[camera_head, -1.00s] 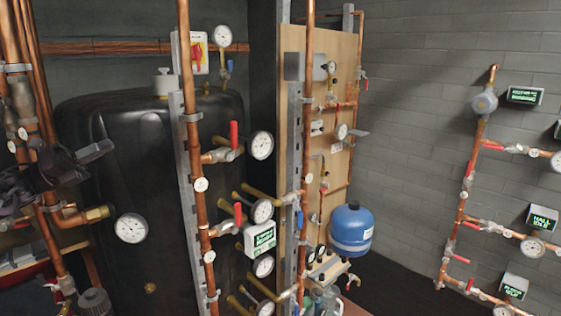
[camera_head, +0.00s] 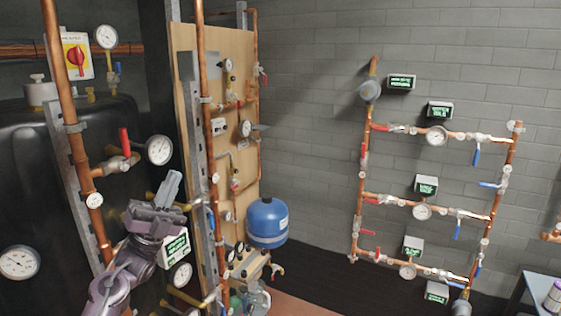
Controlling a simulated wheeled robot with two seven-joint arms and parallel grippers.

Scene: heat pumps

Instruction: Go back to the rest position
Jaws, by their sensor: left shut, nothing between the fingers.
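My left gripper (camera_head: 170,186) is in the lower left of the head view, at the end of my dark purple-grey arm. Its grey fingers are shut and hold nothing. They point up and a little right. My right gripper is not in view.
A black tank (camera_head: 30,150) and a vertical copper pipe (camera_head: 66,90) with gauges stand at left. A blue vessel (camera_head: 267,222) hangs by the wooden board (camera_head: 185,70). A copper pipe rack (camera_head: 362,165) lines the grey wall. A table (camera_head: 540,287) shows at lower right.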

